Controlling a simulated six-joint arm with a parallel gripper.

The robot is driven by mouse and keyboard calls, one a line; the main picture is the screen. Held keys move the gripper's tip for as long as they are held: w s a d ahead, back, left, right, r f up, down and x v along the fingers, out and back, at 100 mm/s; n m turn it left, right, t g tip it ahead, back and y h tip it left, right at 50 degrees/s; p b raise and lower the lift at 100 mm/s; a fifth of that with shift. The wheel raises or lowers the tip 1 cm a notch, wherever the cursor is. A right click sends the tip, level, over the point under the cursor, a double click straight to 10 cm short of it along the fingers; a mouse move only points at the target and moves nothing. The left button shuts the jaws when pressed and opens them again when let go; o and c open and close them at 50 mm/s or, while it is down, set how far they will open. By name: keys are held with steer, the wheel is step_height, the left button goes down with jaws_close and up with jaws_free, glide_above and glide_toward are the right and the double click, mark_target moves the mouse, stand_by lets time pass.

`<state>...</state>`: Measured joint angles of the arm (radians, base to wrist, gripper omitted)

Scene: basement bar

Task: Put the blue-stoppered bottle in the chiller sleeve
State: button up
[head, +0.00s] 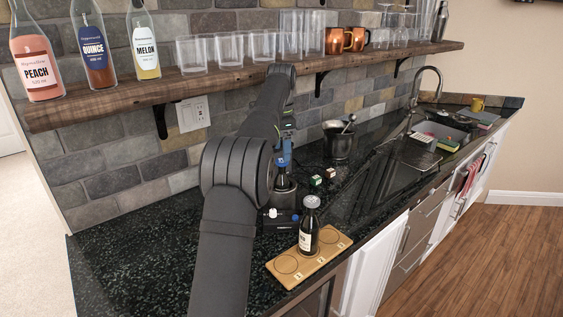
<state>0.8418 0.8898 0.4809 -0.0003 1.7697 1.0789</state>
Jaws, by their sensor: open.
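The blue-stoppered bottle shows as a blue stopper (284,160) over a dark neck, just right of my arm's elbow. Its lower part is hidden inside a dark, round chiller sleeve (284,196) with a pale rim; the bottle looks upright in it. My gripper (286,147) points down from the wrist at the stopper and is open. The fingers are small and dark, so I cannot tell whether they touch the stopper. Part of the sleeve's left side is close behind my arm.
A wooden board (334,245) with numbered rings carries a dark grey-capped bottle (309,232). Small white and blue pieces (271,213) lie by the sleeve. A dark bucket (340,145) and two small boxes stand behind. A shelf (120,98) of bottles and glasses overhangs the counter.

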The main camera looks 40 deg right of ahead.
mark_target(282, 172)
steer(key=shift+r, duration=1)
steer(key=shift+f, duration=0.1)
steer(key=shift+f, duration=4)
steer(key=shift+f, duration=1.8)
step_height(282, 172, up, 11)
steer(key=shift+f, duration=0.1)
steer(key=shift+a+r, duration=0.55)
steer(key=shift+a, duration=0.05)
steer(key=a, duration=1.7)
steer(key=s+d+f, duration=0.1)
steer(key=s+d, duration=0.1)
steer(key=s, duration=0.9)
steer(key=shift+d+f, duration=0.3)
steer(key=shift+d, duration=0.05)
